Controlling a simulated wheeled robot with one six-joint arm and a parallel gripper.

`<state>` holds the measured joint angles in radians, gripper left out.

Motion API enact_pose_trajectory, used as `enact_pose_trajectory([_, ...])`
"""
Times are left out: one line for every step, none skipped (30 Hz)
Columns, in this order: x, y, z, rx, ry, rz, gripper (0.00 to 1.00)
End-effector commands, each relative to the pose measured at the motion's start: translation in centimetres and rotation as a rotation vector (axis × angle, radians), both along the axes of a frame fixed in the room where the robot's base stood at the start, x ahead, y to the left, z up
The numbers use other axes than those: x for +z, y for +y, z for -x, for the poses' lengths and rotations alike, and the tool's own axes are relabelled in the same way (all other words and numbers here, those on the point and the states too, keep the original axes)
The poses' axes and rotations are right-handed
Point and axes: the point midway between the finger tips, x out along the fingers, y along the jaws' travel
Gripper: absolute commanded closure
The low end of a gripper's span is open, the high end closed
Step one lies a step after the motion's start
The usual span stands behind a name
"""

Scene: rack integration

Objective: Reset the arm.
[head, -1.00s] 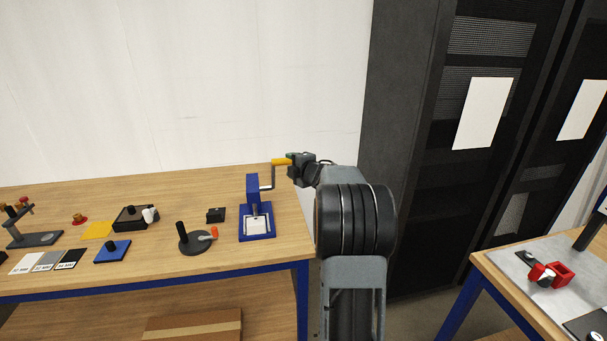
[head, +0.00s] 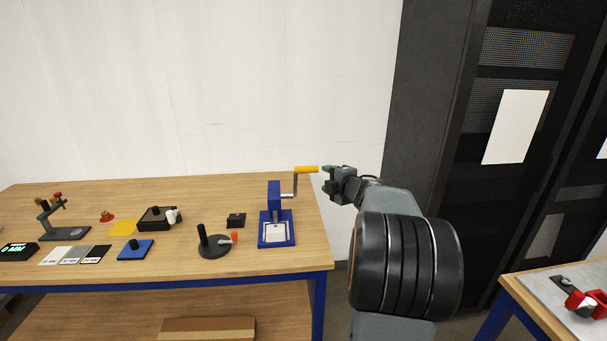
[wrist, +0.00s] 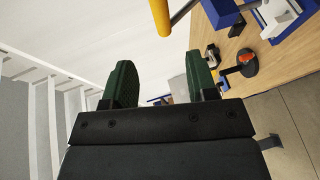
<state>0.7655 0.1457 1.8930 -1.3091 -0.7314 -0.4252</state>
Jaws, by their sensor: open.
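My gripper (head: 330,176) is at the right end of the wooden table in the head view, just right of the yellow handle (head: 306,169) of a blue hand press (head: 274,200). In the wrist view my gripper (wrist: 160,88) shows two green-padded fingers spread apart with nothing between them. The yellow handle (wrist: 160,16) shows beyond the fingers at the top of the wrist view, apart from them. Part of the blue press (wrist: 222,10) shows at the upper right there.
The wooden table (head: 180,277) carries a round black base (head: 214,249), a blue block (head: 136,250) and sample cards. A dark rack (head: 425,120) stands right of my arm. A second table (head: 510,289) with red parts (head: 585,303) is at lower right.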

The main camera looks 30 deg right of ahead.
Motion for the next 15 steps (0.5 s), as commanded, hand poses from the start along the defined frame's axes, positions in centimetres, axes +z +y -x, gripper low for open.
enact_pose_trajectory([0.0, 0.0, 0.0, 0.0, 0.0, 0.0, 0.47])
enact_pose_trajectory([0.0, 0.0, 0.0, 0.0, 0.0, 0.0, 0.47])
enact_pose_trajectory([0.0, 0.0, 0.0, 0.0, 0.0, 0.0, 0.47])
enact_pose_trajectory([0.0, 0.0, 0.0, 0.0, 0.0, 0.0, 0.47])
enact_pose_trajectory([0.0, 0.0, 0.0, 0.0, 0.0, -0.001, 0.47])
enact_pose_trajectory([0.0, 0.0, 0.0, -0.003, 0.001, -0.007, 0.47])
enact_pose_trajectory([-0.1, -0.2, 0.0, -0.012, 0.004, -0.011, 0.47])
enact_pose_trajectory([-0.2, -0.4, 0.1, -0.029, 0.012, -0.018, 0.47])
enact_pose_trajectory([-0.4, -1.0, 0.1, -0.062, 0.02, -0.033, 0.47])
enact_pose_trajectory([-0.6, -1.5, 0.3, -0.099, 0.027, -0.05, 0.47])
enact_pose_trajectory([-1.0, -2.2, 0.5, -0.149, 0.036, -0.078, 0.47])
enact_pose_trajectory([-1.9, -3.3, 1.0, -0.229, 0.053, -0.127, 0.47])
enact_pose_trajectory([-2.7, -4.1, 1.5, -0.302, 0.068, -0.175, 0.47])
enact_pose_trajectory([-3.5, -4.9, 2.3, -0.382, 0.084, -0.226, 0.47])
enact_pose_trajectory([-4.4, -5.7, 3.6, -0.497, 0.1, -0.301, 0.47])
